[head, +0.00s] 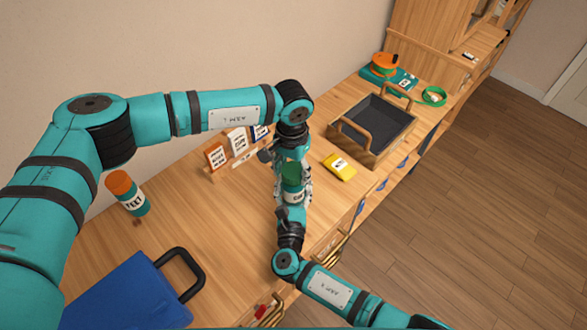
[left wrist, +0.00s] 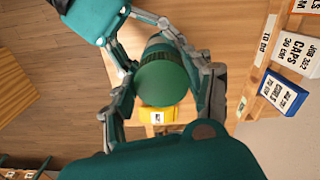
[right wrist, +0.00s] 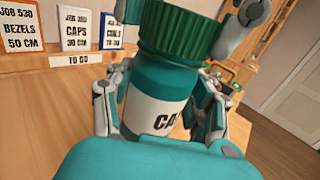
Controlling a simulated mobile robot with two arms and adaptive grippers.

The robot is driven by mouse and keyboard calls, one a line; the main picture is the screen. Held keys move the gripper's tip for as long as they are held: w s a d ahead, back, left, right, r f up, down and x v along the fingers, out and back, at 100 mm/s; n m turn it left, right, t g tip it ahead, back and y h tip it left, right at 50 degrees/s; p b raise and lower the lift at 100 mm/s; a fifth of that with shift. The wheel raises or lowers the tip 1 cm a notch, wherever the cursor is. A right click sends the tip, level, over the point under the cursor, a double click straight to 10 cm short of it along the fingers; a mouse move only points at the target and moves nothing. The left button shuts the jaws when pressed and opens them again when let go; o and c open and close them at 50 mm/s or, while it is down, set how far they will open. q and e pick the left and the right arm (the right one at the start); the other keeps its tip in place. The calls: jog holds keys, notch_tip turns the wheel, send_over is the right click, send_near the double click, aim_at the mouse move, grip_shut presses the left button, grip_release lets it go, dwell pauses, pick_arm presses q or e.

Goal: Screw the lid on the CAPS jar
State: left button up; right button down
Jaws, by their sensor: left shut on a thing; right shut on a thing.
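The CAPS jar is a teal jar with a white label, its "CA" showing in the right wrist view (right wrist: 155,100). It is held above the table in the middle of the head view (head: 295,196). The ribbed green lid (right wrist: 178,30) is on the jar's mouth; I cannot tell how tightly. The lid also shows in the left wrist view (left wrist: 162,82). My left gripper (head: 291,168) comes from above and is shut around the lid. My right gripper (right wrist: 165,115) comes from the front and is shut around the jar's body.
Job cards (head: 238,145) stand in a wooden "TO DO" rack behind the jar. A jar with an orange lid (head: 127,192) and a blue case (head: 125,295) are at left. A yellow item (head: 339,167) and a dark-lined tray (head: 373,125) are at right. Drawer handles line the front.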

pick_arm(q)
jog(key=shift+w+m, duration=0.1)
jog(key=shift+m, duration=1.1)
jog(key=o, duration=0.7)
jog(key=shift+r, duration=2.3)
jog(key=shift+c, duration=0.4)
